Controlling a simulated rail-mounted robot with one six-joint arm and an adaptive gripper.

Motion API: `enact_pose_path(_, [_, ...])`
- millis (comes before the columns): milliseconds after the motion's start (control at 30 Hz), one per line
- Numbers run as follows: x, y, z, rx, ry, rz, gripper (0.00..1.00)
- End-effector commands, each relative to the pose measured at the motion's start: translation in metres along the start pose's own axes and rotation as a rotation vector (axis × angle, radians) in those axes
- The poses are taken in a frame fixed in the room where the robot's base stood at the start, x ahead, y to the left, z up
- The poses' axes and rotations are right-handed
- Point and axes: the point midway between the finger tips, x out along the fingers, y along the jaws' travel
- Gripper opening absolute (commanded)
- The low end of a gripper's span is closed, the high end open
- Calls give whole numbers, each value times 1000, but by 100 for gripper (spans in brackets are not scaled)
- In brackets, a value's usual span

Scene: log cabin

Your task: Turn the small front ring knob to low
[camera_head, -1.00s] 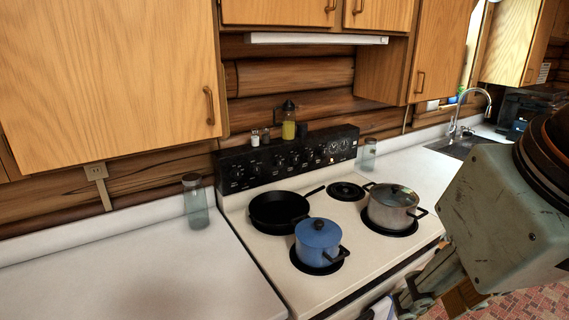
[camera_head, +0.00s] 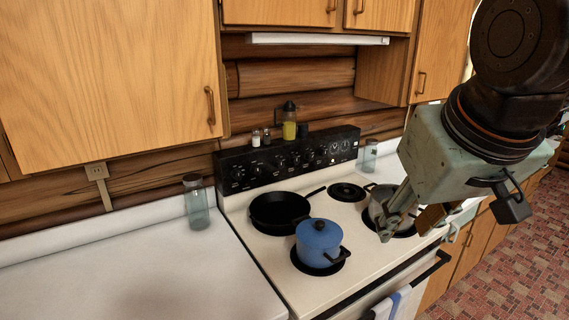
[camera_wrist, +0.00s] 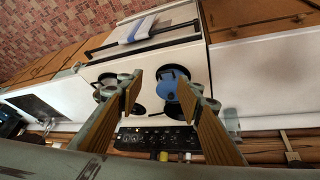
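The stove's black control panel (camera_head: 288,160) stands at the back of the white range, with a row of round black knobs (camera_head: 281,161). Their labels and settings are too small to read, so I cannot tell which knob is the small front ring one. The panel also shows upside down in the wrist view (camera_wrist: 155,138). My gripper (camera_head: 407,228) hangs over the right side of the stove, in front of the steel pot and apart from the knobs. In the wrist view its two wood-toned fingers (camera_wrist: 160,90) are spread wide with nothing between them.
A black skillet (camera_head: 280,210), a blue lidded pot (camera_head: 319,240) and a steel pot (camera_head: 380,199) stand on the burners. Glass jars (camera_head: 196,202) flank the stove. The left counter (camera_head: 130,270) is mostly clear.

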Motion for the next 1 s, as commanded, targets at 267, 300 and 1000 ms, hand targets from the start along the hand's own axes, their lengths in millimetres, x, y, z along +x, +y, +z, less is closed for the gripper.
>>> enact_pose_path(267, [32,12,-63,-30,78,23,33])
enact_pose_path(300, [37,13,-72,-35,91,26,33])
enact_pose_path(1000, [122,28,-215,-126,294,49,33])
